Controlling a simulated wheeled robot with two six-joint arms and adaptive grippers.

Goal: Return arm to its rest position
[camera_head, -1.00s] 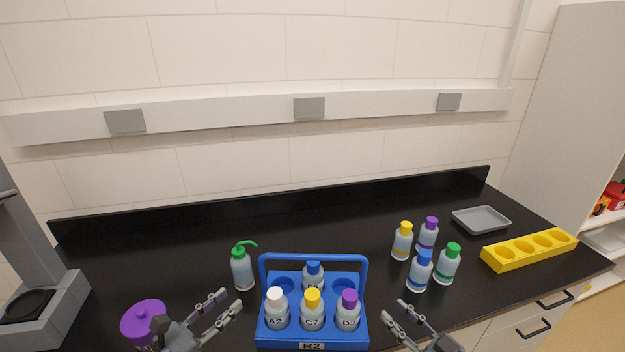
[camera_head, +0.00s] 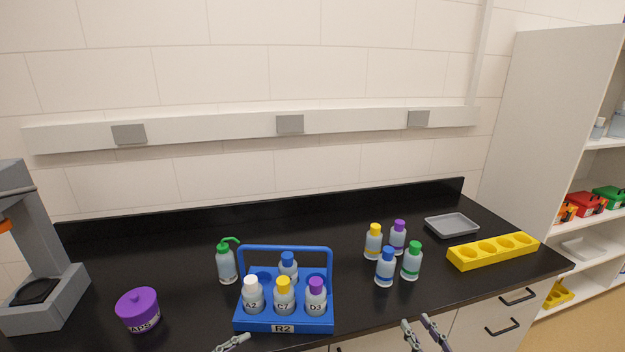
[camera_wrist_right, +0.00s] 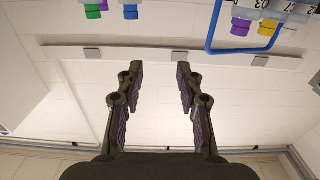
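My right gripper (camera_head: 424,335) is at the bottom edge of the head view, in front of the counter's front edge. Its two fingers are apart with nothing between them, as the right wrist view (camera_wrist_right: 153,85) also shows. Of my left gripper, only a fingertip (camera_head: 232,343) shows at the bottom edge, below the blue rack; its opening cannot be judged. The blue rack R2 (camera_head: 284,328) stands on the counter and holds several bottles with white, yellow, purple and blue caps.
A green-topped wash bottle (camera_head: 227,265) and a purple-lidded jar (camera_head: 139,312) stand left. Several capped bottles (camera_head: 385,268) stand right of the rack. A yellow holder (camera_head: 493,252) and grey tray (camera_head: 452,225) lie further right. A grey device (camera_head: 40,260) stands far left.

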